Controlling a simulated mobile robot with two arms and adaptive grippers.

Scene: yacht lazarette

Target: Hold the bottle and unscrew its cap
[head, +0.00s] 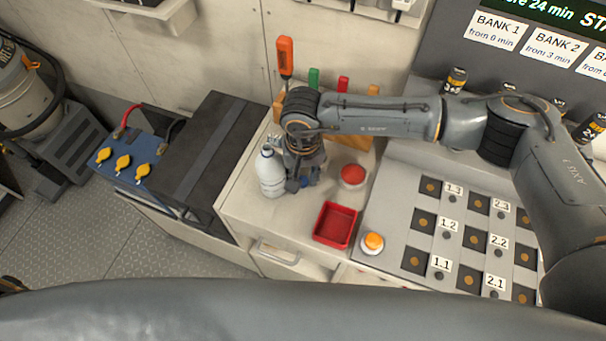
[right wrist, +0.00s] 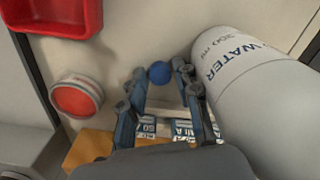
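The white water bottle (head: 270,174) stands upright on the counter, left of my right gripper. It also shows large at the right of the right wrist view (right wrist: 240,75), its label reading WATER. My right gripper (head: 303,184) points down beside the bottle, apart from it. In the right wrist view the fingertips close on either side of a small round blue cap (right wrist: 160,73), low over the counter. Whether the cap touches the counter is unclear. My left gripper is out of view.
A red tray (head: 335,226), a red button (head: 353,175) and an orange button (head: 372,242) lie right of the bottle. A wooden tool rack (head: 358,140) stands behind my gripper. A dark battery box (head: 205,150) is at the left.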

